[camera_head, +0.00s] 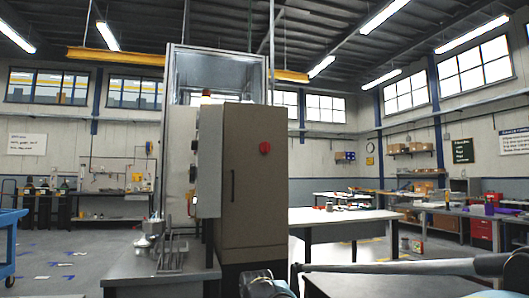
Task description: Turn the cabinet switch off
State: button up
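A tall grey-brown cabinet (238,200) stands upright in the middle of the view, with its front door facing me. A red round switch (265,147) sits on the upper right part of the door. It is too small to tell its setting. A dark vertical handle (232,185) is on the left part of the door. Parts of my own arm show along the bottom edge and lower right, below and in front of the cabinet. I cannot make out my gripper in this view, and nothing touches the switch.
A grey bench (150,268) with metal parts stands at the cabinet's lower left. A glass-walled machine frame (212,70) rises behind. A white-topped table (345,217) is to the right. A blue cart (8,245) is at far left. Floor between cart and bench is mostly clear.

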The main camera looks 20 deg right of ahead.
aim_at(266, 147)
jog(key=z, duration=1.1)
jog(key=k, duration=1.3)
jog(key=u, duration=0.5)
jog(key=i, duration=1)
